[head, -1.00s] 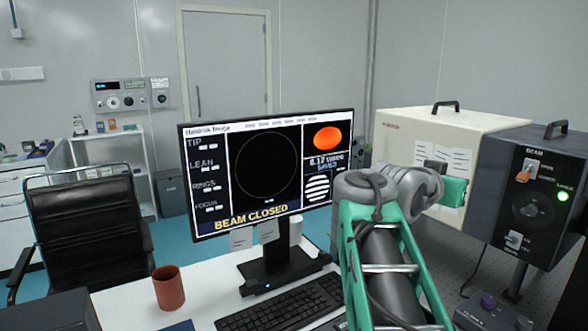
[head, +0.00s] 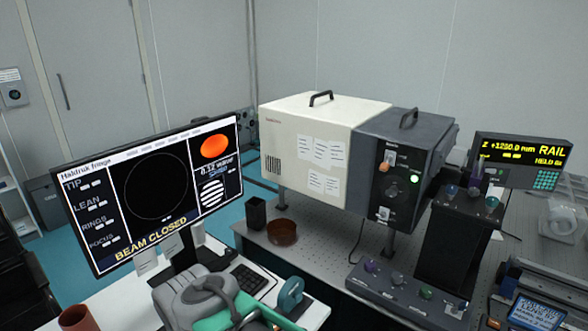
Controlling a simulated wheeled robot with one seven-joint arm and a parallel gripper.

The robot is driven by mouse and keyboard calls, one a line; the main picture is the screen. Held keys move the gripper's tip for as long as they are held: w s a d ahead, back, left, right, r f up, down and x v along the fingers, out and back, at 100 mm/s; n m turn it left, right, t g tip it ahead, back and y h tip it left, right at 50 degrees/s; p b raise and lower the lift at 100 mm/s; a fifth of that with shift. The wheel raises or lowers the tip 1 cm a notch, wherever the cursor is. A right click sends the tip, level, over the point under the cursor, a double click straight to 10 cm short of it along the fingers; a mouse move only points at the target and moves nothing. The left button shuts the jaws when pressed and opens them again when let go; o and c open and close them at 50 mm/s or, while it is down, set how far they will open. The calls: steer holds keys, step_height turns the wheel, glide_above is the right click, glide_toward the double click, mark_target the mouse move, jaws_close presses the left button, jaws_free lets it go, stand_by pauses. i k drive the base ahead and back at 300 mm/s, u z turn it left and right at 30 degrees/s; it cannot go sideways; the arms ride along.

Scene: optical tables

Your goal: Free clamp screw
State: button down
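I cannot tell which part is the clamp screw. A tall black mount (head: 445,245) stands in front of the dark box, with small purple and teal knobs (head: 473,191) on its top. Part of my grey and green arm shows at the bottom, over the white desk and well left of the mount. My gripper's fingers are not in view.
A monitor (head: 150,190) reading "BEAM CLOSED" stands on the desk (head: 140,300). Behind are a cream box (head: 300,140) and a dark box (head: 400,165) with a green light. A yellow-text display (head: 520,155) reads "RAIL". A brown dish (head: 282,232) and black cup (head: 256,213) sit on the optical table.

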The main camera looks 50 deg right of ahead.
mark_target(473, 192)
steer(key=z, duration=2.75)
